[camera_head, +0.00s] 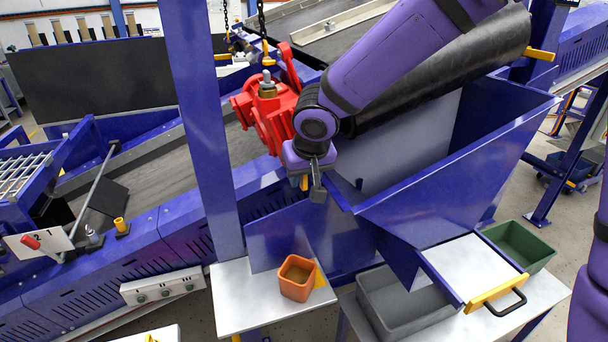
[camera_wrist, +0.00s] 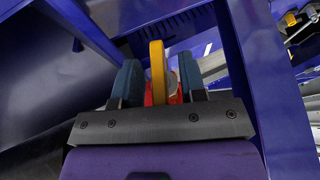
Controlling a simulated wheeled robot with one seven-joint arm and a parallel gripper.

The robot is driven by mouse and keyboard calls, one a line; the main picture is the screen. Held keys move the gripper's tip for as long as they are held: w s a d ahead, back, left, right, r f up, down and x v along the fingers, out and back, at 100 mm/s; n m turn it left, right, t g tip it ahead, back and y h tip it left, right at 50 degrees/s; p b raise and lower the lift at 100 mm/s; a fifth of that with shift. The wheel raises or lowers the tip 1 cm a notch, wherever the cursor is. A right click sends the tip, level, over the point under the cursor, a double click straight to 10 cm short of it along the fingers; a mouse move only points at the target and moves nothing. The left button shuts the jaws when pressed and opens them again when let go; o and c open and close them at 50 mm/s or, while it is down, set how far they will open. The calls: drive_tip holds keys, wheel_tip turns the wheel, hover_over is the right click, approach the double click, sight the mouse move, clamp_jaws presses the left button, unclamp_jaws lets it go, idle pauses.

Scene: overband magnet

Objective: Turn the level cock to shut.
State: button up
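The level cock shows as a yellow lever (camera_wrist: 158,68) in the wrist view, standing upright between my two fingers. A red body and a small round pale face show behind it. My gripper (camera_wrist: 160,82) is open, with a gap on each side of the lever, so it does not grip it. In the head view my gripper (camera_head: 312,184) points down just right of and below the red gear unit (camera_head: 266,112). The rest of the cock is hidden by my wrist.
A blue post (camera_head: 203,120) stands left of the red unit, and a blue chute (camera_head: 450,180) lies close on the right. Below are an orange pot (camera_head: 297,278) on a pale table and a grey bin (camera_head: 400,305). Blue beams frame the wrist view closely.

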clamp_jaws()
